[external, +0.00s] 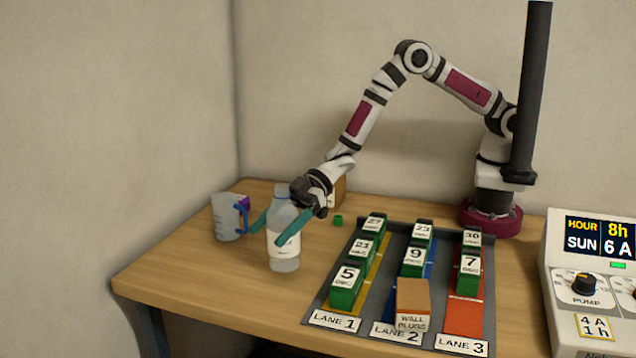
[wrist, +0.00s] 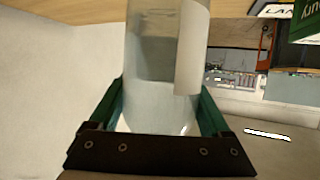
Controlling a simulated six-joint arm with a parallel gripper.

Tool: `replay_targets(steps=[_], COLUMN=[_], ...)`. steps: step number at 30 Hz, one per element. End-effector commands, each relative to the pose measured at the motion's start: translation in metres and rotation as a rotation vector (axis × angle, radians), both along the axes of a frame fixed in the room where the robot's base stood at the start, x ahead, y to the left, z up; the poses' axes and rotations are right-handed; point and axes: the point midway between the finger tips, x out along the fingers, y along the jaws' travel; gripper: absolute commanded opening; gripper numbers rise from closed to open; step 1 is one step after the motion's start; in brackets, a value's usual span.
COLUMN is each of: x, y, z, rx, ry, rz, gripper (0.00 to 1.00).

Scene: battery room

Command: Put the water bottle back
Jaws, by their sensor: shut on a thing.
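The water bottle (external: 284,246) is clear with a white label and stands upright, or nearly so, at the left part of the table. I cannot tell whether its base touches the wood. My gripper (external: 278,228) is shut on the bottle, with one green finger on each side of it. In the wrist view the bottle (wrist: 155,60) fills the space between the green fingers of my gripper (wrist: 160,105), its label to the right.
A measuring jug (external: 228,218) with a blue handle stands left of the bottle. A lane tray (external: 372,318) with several green numbered blocks and a brown wall plugs box (external: 412,302) lies to the right. A small green cube (external: 338,220) and a control panel (external: 590,270) also show. The front left table is clear.

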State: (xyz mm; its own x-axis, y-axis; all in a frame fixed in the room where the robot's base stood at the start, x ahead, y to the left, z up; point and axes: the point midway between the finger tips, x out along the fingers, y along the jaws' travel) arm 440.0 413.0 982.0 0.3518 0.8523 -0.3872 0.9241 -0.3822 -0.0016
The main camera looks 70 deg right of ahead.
Motion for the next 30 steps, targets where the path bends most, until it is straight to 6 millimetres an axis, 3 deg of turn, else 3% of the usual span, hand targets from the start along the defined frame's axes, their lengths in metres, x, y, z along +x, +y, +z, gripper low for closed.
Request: replay_targets(steps=[4,14,15,18,26,30], x=[0.0,0.001,0.0,0.001,0.001,-0.006], y=[0.0,-0.001,-0.001,-0.001,-0.001,-0.019], z=[-0.02,-0.023,-0.024,-0.023,-0.02,-0.012], rx=[0.001,0.001,0.001,0.001,0.001,0.0], ry=[0.0,-0.001,-0.001,-0.001,-0.002,-0.001], rz=[0.0,0.0,0.0,0.0,0.0,-0.003], gripper=[0.04,0.04,0.85,1.0,1.0,1.0])
